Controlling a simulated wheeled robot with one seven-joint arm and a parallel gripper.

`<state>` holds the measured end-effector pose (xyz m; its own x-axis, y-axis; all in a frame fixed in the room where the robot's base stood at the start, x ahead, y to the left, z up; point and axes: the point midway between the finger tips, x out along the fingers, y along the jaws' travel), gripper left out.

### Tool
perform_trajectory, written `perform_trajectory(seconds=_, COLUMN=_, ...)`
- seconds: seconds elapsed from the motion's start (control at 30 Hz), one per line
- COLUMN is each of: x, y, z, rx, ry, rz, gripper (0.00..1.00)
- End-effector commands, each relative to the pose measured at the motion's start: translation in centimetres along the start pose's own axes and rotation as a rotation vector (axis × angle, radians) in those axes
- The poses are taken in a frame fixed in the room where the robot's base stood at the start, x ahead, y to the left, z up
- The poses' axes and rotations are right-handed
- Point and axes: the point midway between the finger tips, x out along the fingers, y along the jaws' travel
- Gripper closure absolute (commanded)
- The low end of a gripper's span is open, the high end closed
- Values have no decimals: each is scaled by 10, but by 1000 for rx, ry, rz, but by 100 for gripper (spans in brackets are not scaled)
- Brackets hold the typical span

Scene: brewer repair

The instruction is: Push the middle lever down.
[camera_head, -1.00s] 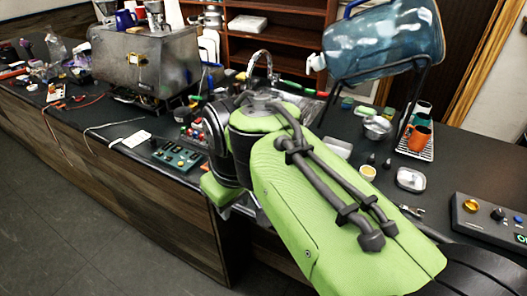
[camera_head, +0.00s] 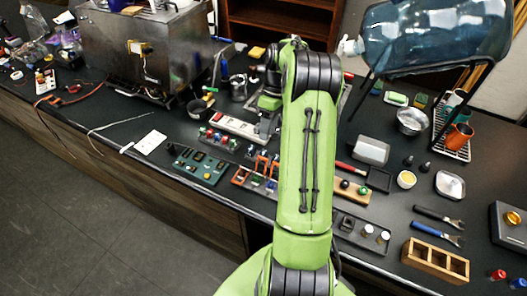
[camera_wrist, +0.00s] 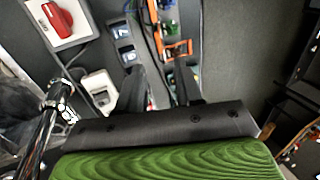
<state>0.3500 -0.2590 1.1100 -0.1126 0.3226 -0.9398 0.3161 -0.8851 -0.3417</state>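A small dark panel with upright orange lever-like pieces (camera_head: 262,165) lies near the counter's front edge, left of my arm in the head view. An orange piece (camera_wrist: 176,49) beside green and blue parts shows ahead of the fingers in the wrist view. I cannot tell for sure which piece is the middle lever. My gripper (camera_wrist: 160,75) has its two dark fingers apart with nothing held between them. In the head view, the end of my arm hangs over the counter behind the panels, and its fingertips are hard to make out.
A teal switch panel (camera_head: 199,166) and a white-topped panel (camera_head: 238,128) lie close by. A steel coffee machine (camera_head: 145,52) stands at left and a water bottle (camera_head: 435,35) at upper right. A wooden box (camera_head: 435,261) sits at front right. A red knob (camera_wrist: 57,18) shows in the wrist view.

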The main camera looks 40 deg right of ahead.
Motion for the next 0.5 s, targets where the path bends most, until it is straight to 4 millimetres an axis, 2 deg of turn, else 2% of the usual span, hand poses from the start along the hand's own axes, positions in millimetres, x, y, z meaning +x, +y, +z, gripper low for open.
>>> perform_trajectory(seconds=0.03, x=15, y=-1, z=0, rx=-2, ry=-3, rz=-4, gripper=65)
perform_trajectory(seconds=0.2, x=54, y=-1, z=0, rx=-2, ry=-3, rz=-4, gripper=65)
perform_trajectory(seconds=0.33, x=73, y=0, z=0, rx=0, ry=-1, rz=-1, gripper=65)
perform_trajectory(seconds=0.5, x=80, y=0, z=0, rx=-1, ry=0, rz=1, gripper=65)
